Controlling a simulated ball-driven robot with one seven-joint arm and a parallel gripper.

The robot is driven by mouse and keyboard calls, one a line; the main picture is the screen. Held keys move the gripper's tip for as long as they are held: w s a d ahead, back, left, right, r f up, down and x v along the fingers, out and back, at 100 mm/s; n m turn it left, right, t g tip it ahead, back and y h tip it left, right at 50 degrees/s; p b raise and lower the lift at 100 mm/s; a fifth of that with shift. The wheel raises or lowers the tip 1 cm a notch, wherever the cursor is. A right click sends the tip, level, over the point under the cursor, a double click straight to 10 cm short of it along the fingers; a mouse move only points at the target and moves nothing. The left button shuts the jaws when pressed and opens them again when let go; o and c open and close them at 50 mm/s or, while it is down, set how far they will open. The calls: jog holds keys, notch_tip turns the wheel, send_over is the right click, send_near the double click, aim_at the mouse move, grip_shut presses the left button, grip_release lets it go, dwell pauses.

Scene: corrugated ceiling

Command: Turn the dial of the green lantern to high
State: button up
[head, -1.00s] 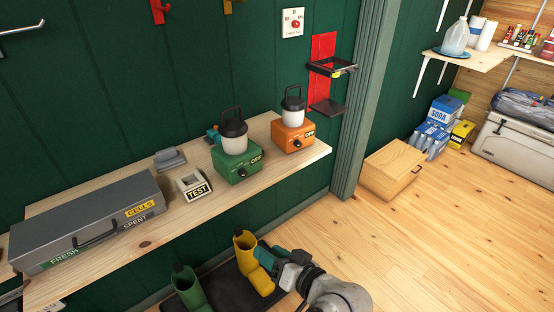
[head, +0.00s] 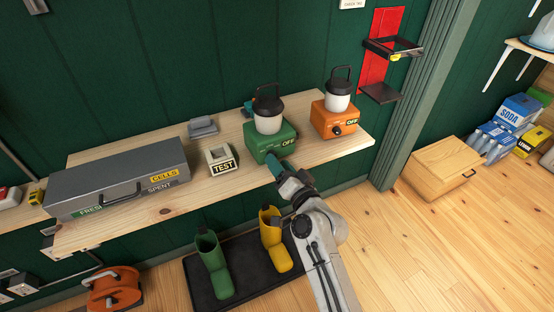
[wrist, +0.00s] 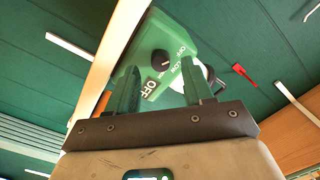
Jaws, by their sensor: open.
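The green lantern (head: 262,138) stands upright on the wooden shelf, with a white globe, black cap and handle. In the wrist view its green front (wrist: 155,43) carries a black dial (wrist: 160,60) with small labels around it and a large OFF sign. I cannot tell which label the dial's pointer meets. My gripper (head: 277,165) is in front of the lantern's base in the head view and hides the dial there. In the wrist view my gripper (wrist: 158,68) is open and empty, its green fingers either side of the dial. Contact cannot be told.
An orange lantern (head: 322,117) with an OFF sign stands to the right on the shelf (head: 190,195). A TEST block (head: 220,160) and a grey cells box (head: 120,178) stand to the left.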

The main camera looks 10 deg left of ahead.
jog(key=shift+x, duration=1.1)
jog(key=shift+c, duration=0.4)
grip_shut()
